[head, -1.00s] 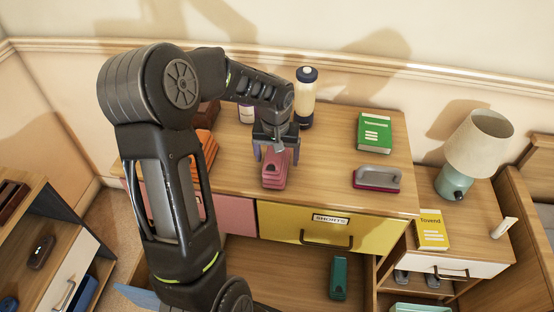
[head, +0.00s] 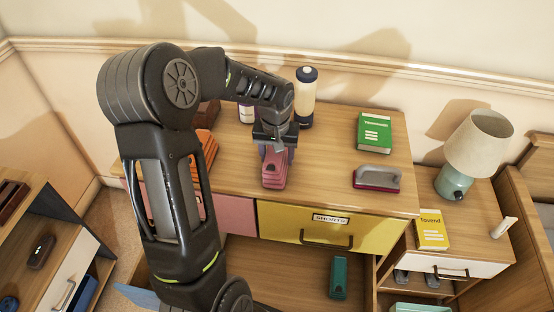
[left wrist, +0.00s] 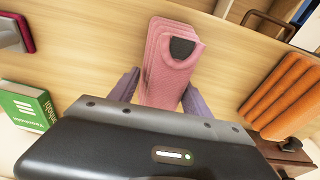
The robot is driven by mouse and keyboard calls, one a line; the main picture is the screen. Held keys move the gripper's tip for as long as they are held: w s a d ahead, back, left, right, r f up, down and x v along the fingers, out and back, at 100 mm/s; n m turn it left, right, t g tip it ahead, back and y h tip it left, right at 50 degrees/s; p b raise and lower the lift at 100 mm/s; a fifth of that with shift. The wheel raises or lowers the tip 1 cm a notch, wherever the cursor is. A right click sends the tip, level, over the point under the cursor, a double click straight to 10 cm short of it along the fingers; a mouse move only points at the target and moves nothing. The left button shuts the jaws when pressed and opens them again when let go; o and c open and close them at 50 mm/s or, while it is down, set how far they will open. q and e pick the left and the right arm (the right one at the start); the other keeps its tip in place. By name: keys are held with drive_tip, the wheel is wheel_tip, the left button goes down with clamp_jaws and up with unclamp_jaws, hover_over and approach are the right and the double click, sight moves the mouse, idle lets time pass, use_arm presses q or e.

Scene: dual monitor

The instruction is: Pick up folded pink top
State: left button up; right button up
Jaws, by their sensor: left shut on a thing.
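The folded pink top (head: 273,178) lies on the wooden dresser top near its front edge. It also shows in the left wrist view (left wrist: 167,62), with a dark neck patch at its far end. My left gripper (head: 273,150) points down over the back part of the top. In the left wrist view the purple fingers (left wrist: 160,92) stand on both sides of the top, shut on it. The top appears to rest on the dresser still; the part under the gripper is hidden. My right gripper is in neither view.
An orange folded stack (head: 205,150) is left of the top, partly behind my arm. A tall bottle (head: 306,98) stands behind. A green book (head: 374,132) and a lint brush (head: 378,179) are at right. An open drawer (head: 290,265) lies below the yellow drawer front (head: 370,232).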

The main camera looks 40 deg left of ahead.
use_arm(q)
drive_tip(key=shift+c, duration=0.9)
wheel_tip(320, 180, up, 10)
drive_tip(key=shift+r+b, duration=0.1)
drive_tip(key=shift+b, duration=0.45)
